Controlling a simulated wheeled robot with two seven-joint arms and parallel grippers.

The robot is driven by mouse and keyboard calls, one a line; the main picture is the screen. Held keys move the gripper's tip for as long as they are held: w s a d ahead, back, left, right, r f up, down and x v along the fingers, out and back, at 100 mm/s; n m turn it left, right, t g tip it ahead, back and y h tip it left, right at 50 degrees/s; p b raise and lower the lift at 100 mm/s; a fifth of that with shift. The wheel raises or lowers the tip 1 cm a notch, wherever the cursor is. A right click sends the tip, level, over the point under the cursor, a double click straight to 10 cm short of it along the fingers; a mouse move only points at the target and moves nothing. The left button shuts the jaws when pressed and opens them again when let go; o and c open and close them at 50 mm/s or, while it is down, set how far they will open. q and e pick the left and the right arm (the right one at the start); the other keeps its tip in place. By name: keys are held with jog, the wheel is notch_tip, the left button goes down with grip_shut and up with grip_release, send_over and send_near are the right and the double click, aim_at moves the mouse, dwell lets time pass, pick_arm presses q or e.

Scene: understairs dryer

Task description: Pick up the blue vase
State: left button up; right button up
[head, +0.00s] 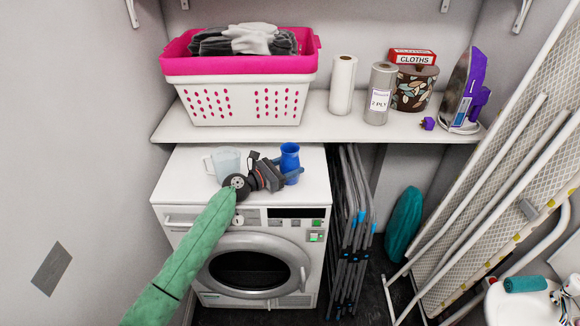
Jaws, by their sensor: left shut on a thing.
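The blue vase (289,158) is upright at the right part of the white dryer's top (180,185). My left gripper (287,171) reaches in over the dryer's front edge, with its fingers around the vase. It is shut on the vase. The fingers hide part of the vase's lower body. Whether the vase's base touches the dryer top is hard to tell. My right gripper is not in view.
A clear jug (225,163) stands just left of my gripper. A shelf (315,125) above holds a pink and white basket (245,100), paper rolls (342,85) and an iron (463,95). Folded racks (350,230) and an ironing board (510,160) stand right.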

aim_at(284, 158)
pick_arm(q)
jog(key=shift+r, duration=0.1)
